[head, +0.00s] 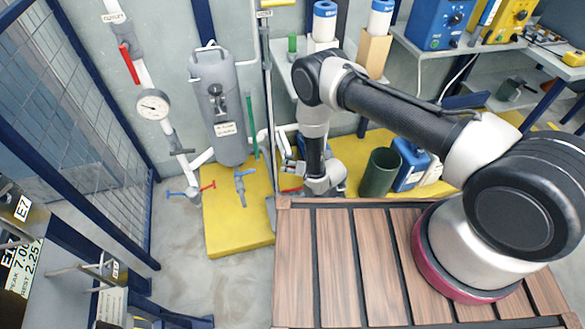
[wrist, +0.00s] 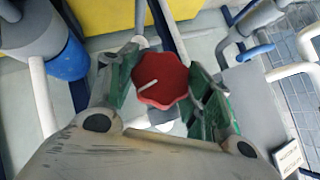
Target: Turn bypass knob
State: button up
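The red bypass knob (wrist: 160,82) has a lobed rim and a white pointer line, which points left and slightly down in the wrist view. My gripper (wrist: 161,85) has its two green-padded fingers on either side of the knob. The fingers are spread apart; the knob sits between their tips, close to both, and I cannot tell whether either touches it. In the head view my gripper (head: 325,183) hangs low behind the wooden slatted surface, near the pipes by the wall. The knob cannot be made out there.
A dark green bin (head: 380,172) and a blue container (head: 411,165) stand right of the gripper. White pipes run close around it. The wooden slatted surface (head: 340,262) lies in front.

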jog(key=o, duration=0.3)
jog(key=shift+o, duration=0.2)
jog(key=v, duration=1.2)
jog(key=shift+d, duration=0.1)
